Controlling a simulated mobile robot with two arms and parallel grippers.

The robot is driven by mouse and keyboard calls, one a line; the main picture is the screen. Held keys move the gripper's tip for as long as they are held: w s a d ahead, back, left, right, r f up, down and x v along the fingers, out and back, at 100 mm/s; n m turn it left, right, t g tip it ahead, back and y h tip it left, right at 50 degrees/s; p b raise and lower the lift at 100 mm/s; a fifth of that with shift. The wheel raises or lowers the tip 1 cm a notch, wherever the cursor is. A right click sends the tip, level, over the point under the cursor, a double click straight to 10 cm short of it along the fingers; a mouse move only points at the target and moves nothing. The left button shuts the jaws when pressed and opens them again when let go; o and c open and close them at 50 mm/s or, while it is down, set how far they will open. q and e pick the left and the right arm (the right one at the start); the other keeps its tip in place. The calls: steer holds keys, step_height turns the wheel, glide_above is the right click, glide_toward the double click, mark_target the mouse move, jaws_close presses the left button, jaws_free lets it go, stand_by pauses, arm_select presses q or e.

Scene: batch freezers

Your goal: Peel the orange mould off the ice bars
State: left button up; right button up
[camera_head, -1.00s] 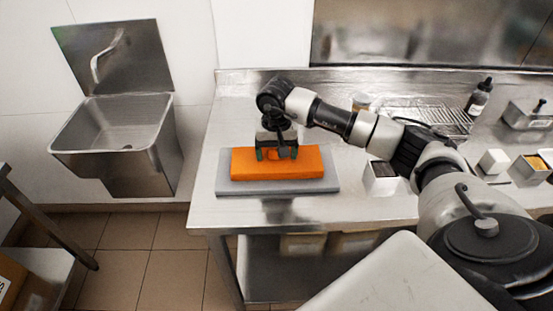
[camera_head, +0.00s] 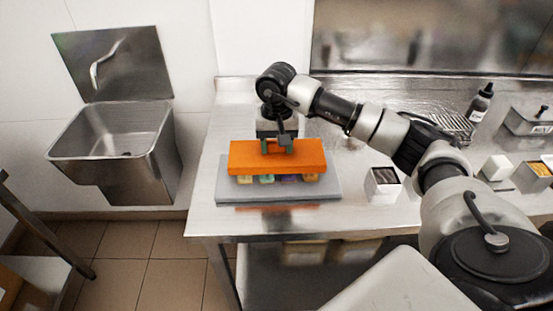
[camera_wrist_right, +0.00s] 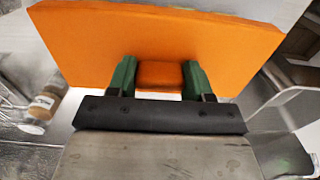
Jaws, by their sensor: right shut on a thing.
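The orange mould (camera_head: 290,160) is a flat block held above a grey tray (camera_head: 235,193) on the steel table. Several ice bars (camera_head: 267,179) in different colours show below its front edge, over the tray. Whether they still touch the mould I cannot tell. My right gripper (camera_head: 278,148) is above the mould and shut on its raised orange tab, which shows between the green fingertips in the right wrist view (camera_wrist_right: 160,78). The mould (camera_wrist_right: 90,40) fills the upper part of that view. My left gripper is not in view.
A small open box (camera_head: 383,183) stands on the table right of the tray. A wire rack (camera_head: 452,125), a dark bottle (camera_head: 480,102) and more containers (camera_head: 532,172) are further right. A steel sink (camera_head: 112,140) hangs on the wall at left.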

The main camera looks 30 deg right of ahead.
steer(key=s+d+r+b, duration=0.1)
steer(key=d+r, duration=0.1)
steer(key=d, duration=0.1)
steer(key=s+d+r, duration=0.2)
steer(key=d, duration=0.1)
steer(key=s+d+r+b, duration=0.1)
steer(key=d, duration=0.2)
steer(key=shift+s+d+r+b, duration=0.15)
steer(key=shift+d+r+b, duration=0.15)
steer(key=shift+r+b, duration=0.1)
steer(key=shift+s+d+r, duration=0.25)
steer(key=shift+d+r, duration=0.2)
steer(key=shift+d, duration=0.05)
steer(key=shift+r, duration=0.1)
steer(key=shift+r+p, duration=1.5)
steer(key=shift+r, duration=0.2)
step_height(320, 180, up, 5)
steer(key=p, duration=0.4)
steer(key=shift+p, duration=0.3)
steer(key=shift+f, duration=0.1)
